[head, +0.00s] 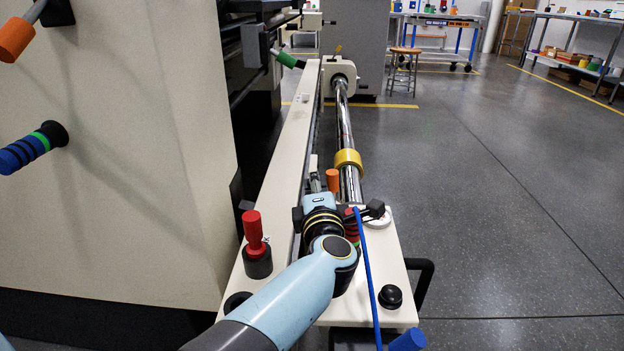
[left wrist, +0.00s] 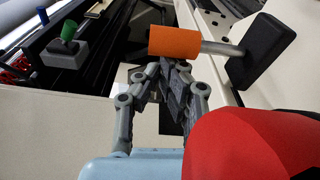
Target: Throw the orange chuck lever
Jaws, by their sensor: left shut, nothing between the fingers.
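The orange chuck lever (left wrist: 174,42) shows in the left wrist view as an orange cylinder on a metal rod from a black base (left wrist: 262,50). In the head view its orange grip (head: 332,180) stands upright just beyond my left wrist. My left gripper (left wrist: 174,70) is shut and empty, its fingertips close against the orange grip's lower edge in the picture; I cannot tell whether they touch. In the head view my left gripper (head: 326,197) is mostly hidden by its own wrist. My right gripper is not in view.
A red knob (head: 253,232) stands left of my arm; a large red shape (left wrist: 240,145) fills the left wrist view's foreground. A chrome bar with a yellow collar (head: 348,159) runs away behind. Open floor lies right.

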